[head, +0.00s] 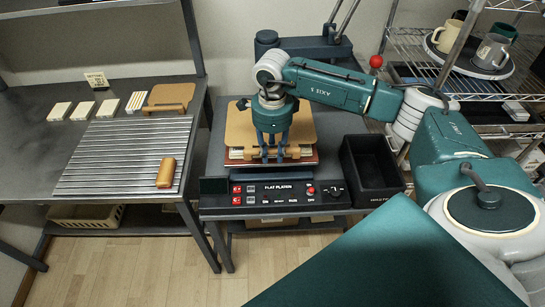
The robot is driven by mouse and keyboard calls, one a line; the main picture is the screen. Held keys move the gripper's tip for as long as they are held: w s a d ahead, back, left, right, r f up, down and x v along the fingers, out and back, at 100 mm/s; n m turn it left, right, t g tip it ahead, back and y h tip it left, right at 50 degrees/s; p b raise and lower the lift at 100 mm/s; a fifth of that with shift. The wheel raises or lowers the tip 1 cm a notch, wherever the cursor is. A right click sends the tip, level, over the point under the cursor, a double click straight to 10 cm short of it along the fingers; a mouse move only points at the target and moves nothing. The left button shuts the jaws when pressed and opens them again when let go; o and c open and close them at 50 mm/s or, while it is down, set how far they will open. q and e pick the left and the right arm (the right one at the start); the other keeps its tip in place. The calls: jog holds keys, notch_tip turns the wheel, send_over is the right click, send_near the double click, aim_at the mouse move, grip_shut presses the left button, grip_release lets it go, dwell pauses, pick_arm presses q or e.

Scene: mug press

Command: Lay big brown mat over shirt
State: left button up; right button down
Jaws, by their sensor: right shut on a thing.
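The big brown mat (240,129) is a flat tan sheet over the platen of the flat press (262,186). My right gripper (273,155) points down over the mat's front part and is shut on its light bar-like grip. The shirt is mostly or wholly hidden under the mat; pale and reddish edges show at the mat's front, and I cannot tell which is cloth. I cannot tell whether the mat rests flat or hangs slightly above. My left gripper is not in view.
An empty black bin (371,170) stands right of the press. On the left table are a ribbed grey board (115,155) with a brown roll (167,172), a smaller brown mat (170,95) and several pale blocks (107,109). A wire rack (475,85) with mugs stands right.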

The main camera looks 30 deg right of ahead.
notch_tip(320, 180, down, 3)
jog(key=shift+f, duration=0.15)
jog(key=shift+f, duration=0.15)
jog(key=c, duration=1.4)
grip_release()
jog(key=shift+s, duration=0.1)
jog(key=shift+c, duration=0.2)
